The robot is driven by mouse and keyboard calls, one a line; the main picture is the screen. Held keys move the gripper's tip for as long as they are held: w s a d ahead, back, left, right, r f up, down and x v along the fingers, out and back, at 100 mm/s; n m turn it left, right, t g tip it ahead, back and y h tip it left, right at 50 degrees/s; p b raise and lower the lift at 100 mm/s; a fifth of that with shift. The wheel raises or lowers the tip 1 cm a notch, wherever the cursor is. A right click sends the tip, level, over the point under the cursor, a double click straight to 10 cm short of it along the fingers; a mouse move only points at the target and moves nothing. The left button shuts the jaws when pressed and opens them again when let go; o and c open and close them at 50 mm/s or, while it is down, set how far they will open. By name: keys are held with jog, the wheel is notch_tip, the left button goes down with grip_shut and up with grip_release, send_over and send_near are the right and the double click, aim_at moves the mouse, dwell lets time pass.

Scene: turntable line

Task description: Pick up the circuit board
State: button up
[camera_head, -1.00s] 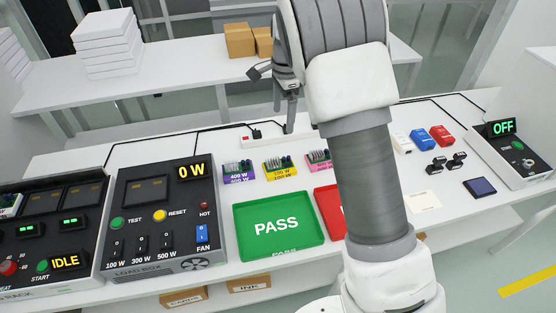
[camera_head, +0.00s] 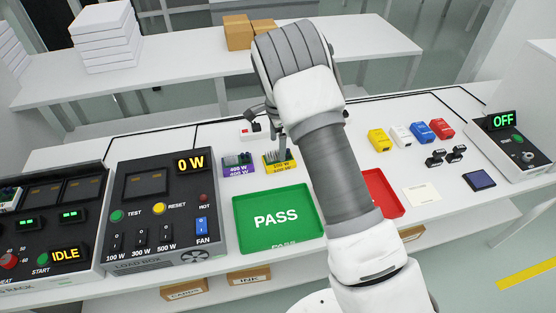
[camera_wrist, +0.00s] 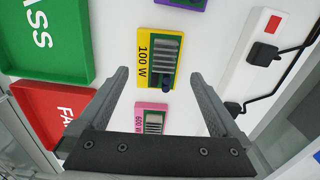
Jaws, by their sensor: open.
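Three small circuit boards sit in coloured holders on the white bench: purple marked 400 W (camera_head: 238,163), yellow marked 100 W (camera_head: 281,163), and pink marked 600 W (camera_wrist: 155,118). The pink one is hidden behind my arm in the head view. In the wrist view the yellow one (camera_wrist: 159,60) lies ahead of my gripper, roughly centred between the fingers, and the pink one lies between the fingers nearer the palm. My gripper (camera_wrist: 159,76) is open and empty, apparently above the boards. Another green board (camera_head: 8,199) shows in the rack at the far left edge.
A green PASS tray (camera_head: 243,239) and a red tray (camera_head: 384,194) lie in front of the boards. The load box (camera_head: 120,240) stands left. A power strip (camera_wrist: 255,45) with a black plug and cable lies behind the boards. Small coloured boxes (camera_head: 421,131) stand right.

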jog(key=shift+s+f, duration=0.15)
jog(key=shift+f, duration=2.5)
jog(key=c, duration=1.3)
jog(key=shift+r, duration=0.1)
